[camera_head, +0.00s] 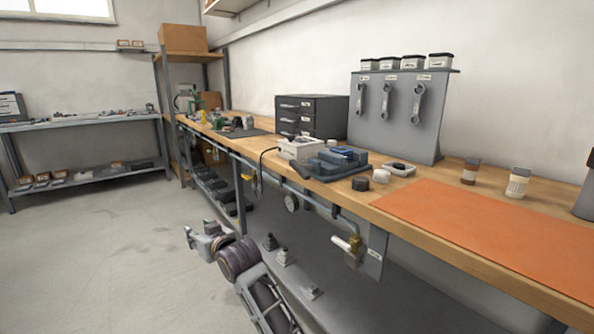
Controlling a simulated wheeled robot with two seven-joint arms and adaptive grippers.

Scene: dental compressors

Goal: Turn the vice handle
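A blue-grey vice (340,163) sits on the wooden workbench near its front edge, right of a light grey box. A dark bar-like part (301,171) shows at its left end; I cannot tell for certain if it is the handle. My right gripper (188,237) is below and left of the vice, in front of the bench and lower than its top. It points left, its fingers look apart, and nothing shows between them. It is well away from the vice. My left gripper is not in view.
The workbench (440,232) carries an orange mat (490,232), a dark drawer cabinet (310,115), a grey panel with wrenches (400,120), small jars and pucks. A pipe with a brass valve (354,246) hangs below the front edge. The floor at left is clear.

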